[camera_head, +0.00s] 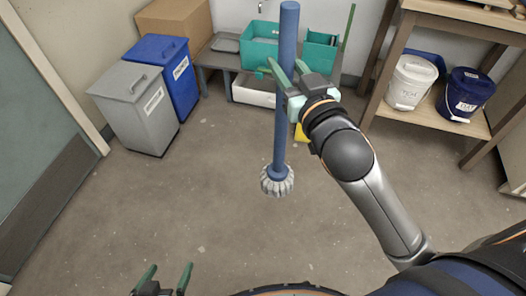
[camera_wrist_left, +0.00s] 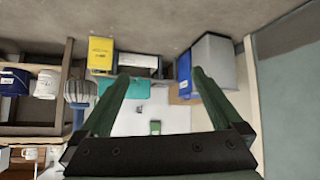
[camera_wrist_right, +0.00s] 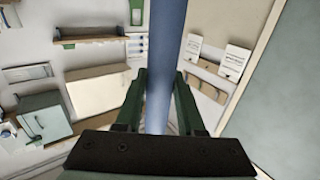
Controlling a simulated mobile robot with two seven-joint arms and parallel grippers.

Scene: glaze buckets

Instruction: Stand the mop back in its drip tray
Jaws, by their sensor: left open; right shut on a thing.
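The mop has a blue handle (camera_head: 285,45) and a pale grey stranded head (camera_head: 277,182). It hangs nearly upright over open floor, head down; whether the head touches the floor is unclear. My right gripper (camera_head: 285,77) is shut on the upper part of the handle. In the right wrist view the handle (camera_wrist_right: 161,65) runs between the fingers. My left gripper (camera_head: 165,279) is open and empty at the bottom left, away from the mop. The mop head (camera_wrist_left: 81,92) also shows in the left wrist view. I cannot pick out the drip tray with certainty.
A grey bin (camera_head: 137,105) and a blue bin (camera_head: 165,70) stand at the left. A low bench with teal tubs (camera_head: 262,52) and a white box (camera_head: 252,92) is behind. Shelving with a white bucket (camera_head: 411,82) and a navy bucket (camera_head: 468,92) is right. The middle floor is clear.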

